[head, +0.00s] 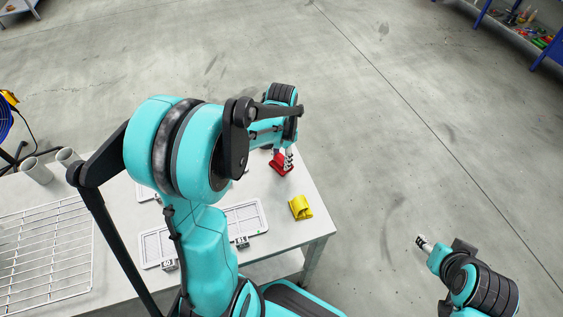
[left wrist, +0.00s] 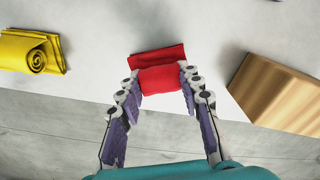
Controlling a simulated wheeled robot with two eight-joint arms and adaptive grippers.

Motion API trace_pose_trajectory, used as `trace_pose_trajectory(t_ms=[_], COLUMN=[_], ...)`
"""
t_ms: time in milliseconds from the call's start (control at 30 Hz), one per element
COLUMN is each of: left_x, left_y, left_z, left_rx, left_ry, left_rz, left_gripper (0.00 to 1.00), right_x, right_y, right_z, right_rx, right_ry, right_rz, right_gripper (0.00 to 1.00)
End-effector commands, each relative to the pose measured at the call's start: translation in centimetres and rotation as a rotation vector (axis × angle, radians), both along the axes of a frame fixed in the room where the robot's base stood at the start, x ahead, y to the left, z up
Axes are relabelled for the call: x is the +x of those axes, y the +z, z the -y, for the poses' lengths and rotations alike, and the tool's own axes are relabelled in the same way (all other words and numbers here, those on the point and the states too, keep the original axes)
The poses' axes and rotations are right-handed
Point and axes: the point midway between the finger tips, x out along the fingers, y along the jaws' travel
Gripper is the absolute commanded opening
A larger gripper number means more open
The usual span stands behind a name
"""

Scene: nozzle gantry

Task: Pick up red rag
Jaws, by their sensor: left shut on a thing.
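The red rag (head: 280,163) lies at the far right part of the white table in the head view, right at my left gripper (head: 288,158). In the left wrist view the red rag (left wrist: 160,72) is a rolled or folded cloth between the fingertips of my left gripper (left wrist: 161,78). Both fingers touch its sides, and the gripper is shut on it. I cannot tell whether the rag is lifted off the table. My right gripper (head: 424,243) is over the floor at the lower right, away from the table; its fingers are too small to read.
A yellow rolled rag (head: 301,207) lies near the table's right edge. A wooden block (left wrist: 276,92) is right of the red rag. White trays (head: 246,216), a wire rack (head: 45,250) and grey cups (head: 37,171) stand on the white table (head: 315,220). Open floor lies beyond it.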

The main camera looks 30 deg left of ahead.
Motion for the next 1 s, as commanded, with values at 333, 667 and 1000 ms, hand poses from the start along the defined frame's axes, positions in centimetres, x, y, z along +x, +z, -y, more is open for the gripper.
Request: trace_pose_trajectory(t_ms=[333,667,1000], left_x=[0.0,-0.1,-0.6], left_y=[0.9,5.6,9.8], left_z=[0.0,2.2,9.3], left_rx=[0.000,0.000,0.000], left_ry=[0.000,-0.006,-0.005], left_rz=[0.000,0.000,0.000], left_gripper=[0.07,0.07,0.07], right_x=[0.0,0.0,0.0], right_y=[0.5,2.9,5.2], right_z=[0.0,0.0,0.0], right_rx=[0.000,0.000,0.000], right_ry=[0.000,0.000,0.000], right_rz=[0.000,0.000,0.000], right_gripper=[0.49,0.49,0.49])
